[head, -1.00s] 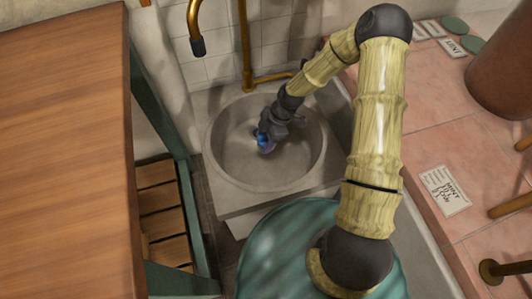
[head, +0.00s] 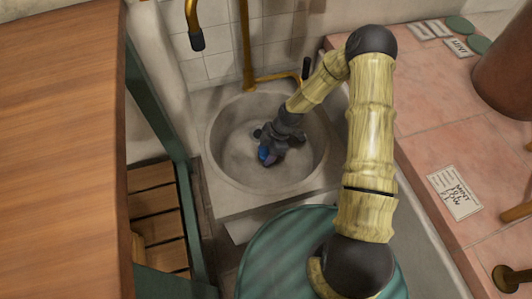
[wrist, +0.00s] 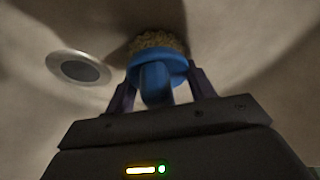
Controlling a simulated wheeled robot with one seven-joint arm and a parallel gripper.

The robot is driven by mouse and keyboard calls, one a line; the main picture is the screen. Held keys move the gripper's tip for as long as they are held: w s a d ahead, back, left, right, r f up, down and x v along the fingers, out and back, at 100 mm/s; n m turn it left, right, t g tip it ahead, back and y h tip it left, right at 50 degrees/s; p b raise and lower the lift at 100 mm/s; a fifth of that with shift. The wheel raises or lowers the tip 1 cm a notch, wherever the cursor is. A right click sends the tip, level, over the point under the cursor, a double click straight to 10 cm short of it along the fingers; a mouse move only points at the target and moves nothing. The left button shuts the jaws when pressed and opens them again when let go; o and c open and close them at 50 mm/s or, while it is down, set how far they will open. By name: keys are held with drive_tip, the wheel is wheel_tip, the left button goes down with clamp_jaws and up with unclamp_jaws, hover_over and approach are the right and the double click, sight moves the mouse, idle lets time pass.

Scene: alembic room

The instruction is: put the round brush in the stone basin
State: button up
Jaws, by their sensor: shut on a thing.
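The round stone basin (head: 222,165) is grey and sits below the brass tap in the head view. My gripper (head: 266,154) is down inside the basin's rim. It is shut on the round brush (head: 264,153), of which only a bit of blue shows there. In the wrist view the brush (wrist: 157,75) has a blue body and tan bristles pointing away from my gripper (wrist: 160,95). The dark drain (wrist: 80,68) lies left of the brush, on the basin's floor. Whether the bristles touch the floor I cannot tell.
A brass tap (head: 246,50) rises behind the basin. A wooden table top (head: 60,150) is at the left, with a green frame. A pink tiled counter (head: 440,140) with paper labels and a brown vessel is at the right.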

drive_tip(key=o, duration=1)
drive_tip(key=shift+r, duration=0.35)
drive_tip(key=p+v, duration=0.5)
drive_tip(key=v, duration=0.6)
drive_tip(key=shift+d+r, duration=0.2)
drive_tip(key=shift+d, duration=0.05)
